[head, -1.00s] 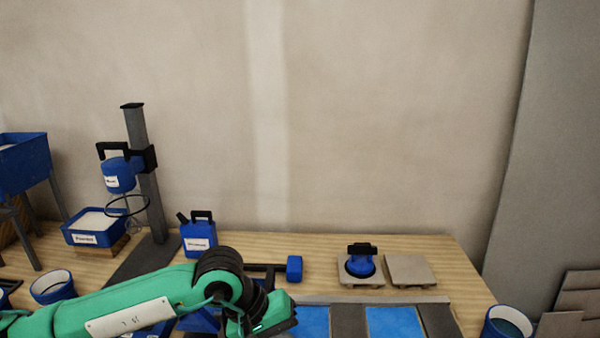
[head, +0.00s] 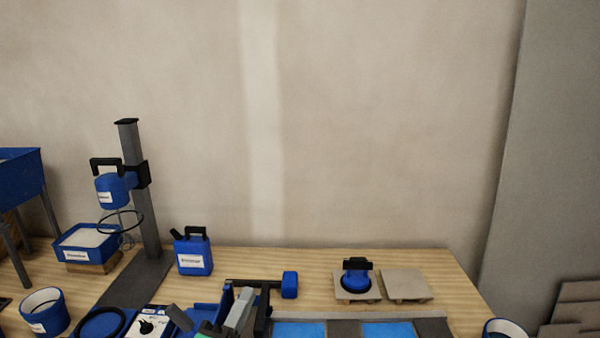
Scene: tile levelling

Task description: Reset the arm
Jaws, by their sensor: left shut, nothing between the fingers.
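My left gripper (head: 237,318) shows at the bottom of the head view, left of centre. It is shut and empty, in front of a blue-headed mallet (head: 289,285) lying on the wooden table (head: 330,262). The gripper hides part of the things around it; I cannot tell whether it touches any of them. My right gripper is not in view.
A mixer on a stand (head: 143,205), a blue powder box (head: 86,242) and a blue jug (head: 193,252) stand at the left. A blue suction cup (head: 357,275) sits on a tile; a bare tile (head: 406,284) lies beside it. Blue buckets stand at both sides.

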